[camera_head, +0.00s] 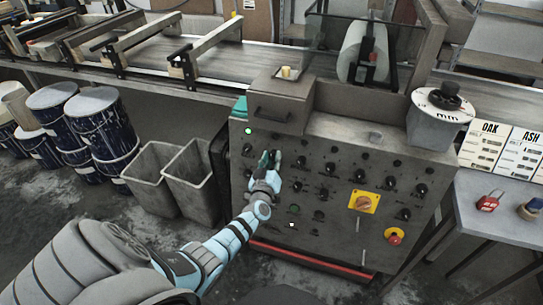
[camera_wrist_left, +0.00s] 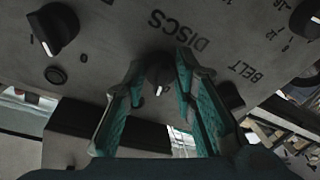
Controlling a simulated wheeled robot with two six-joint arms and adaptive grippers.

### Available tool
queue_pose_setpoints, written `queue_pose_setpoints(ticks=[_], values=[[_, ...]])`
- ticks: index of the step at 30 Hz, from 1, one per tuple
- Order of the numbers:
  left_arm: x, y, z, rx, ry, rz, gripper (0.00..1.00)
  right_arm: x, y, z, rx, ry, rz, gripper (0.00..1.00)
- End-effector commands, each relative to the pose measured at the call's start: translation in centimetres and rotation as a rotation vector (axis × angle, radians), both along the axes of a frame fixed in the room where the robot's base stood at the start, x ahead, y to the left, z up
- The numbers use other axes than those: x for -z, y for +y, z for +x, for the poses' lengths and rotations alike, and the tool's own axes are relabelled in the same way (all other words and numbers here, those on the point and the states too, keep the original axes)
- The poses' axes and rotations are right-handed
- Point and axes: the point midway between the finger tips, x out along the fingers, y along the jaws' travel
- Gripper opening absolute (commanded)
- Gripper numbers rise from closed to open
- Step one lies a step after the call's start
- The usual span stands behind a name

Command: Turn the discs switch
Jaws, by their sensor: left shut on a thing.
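The grey control panel (camera_head: 326,226) of the machine carries several black knobs. In the left wrist view, the discs switch (camera_wrist_left: 158,76) is a small dark knob with a light pointer mark, below the upside-down word DISCS. My left gripper (camera_head: 271,160) reaches the panel's upper left part. In the left wrist view its teal fingers (camera_wrist_left: 160,72) stand on both sides of the discs switch, shut on it. In the head view the gripper hides the switch. My right gripper is not in view.
The BELT knob (camera_wrist_left: 229,95) sits close beside one finger, and a larger black knob (camera_wrist_left: 53,28) is at upper left. The panel also has a lit green lamp (camera_head: 248,131), a yellow-plated switch (camera_head: 362,202) and a red button (camera_head: 394,236). Grey bins (camera_head: 190,180) stand left of the panel.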

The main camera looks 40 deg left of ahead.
Motion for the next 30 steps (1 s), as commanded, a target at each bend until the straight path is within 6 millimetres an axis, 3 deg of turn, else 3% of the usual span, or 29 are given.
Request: queue_pose_setpoints(ticks=[12,29,30], values=[[-0.1,0.0,0.0,-0.040,-0.069,-0.201,0.00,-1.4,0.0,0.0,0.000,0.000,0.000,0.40],[0.0,0.0,0.0,-0.046,-0.080,-0.233,0.00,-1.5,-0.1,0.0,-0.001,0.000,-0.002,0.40],[0.0,0.0,0.0,-0.046,-0.080,-0.233,0.30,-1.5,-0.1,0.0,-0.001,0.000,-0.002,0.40]])
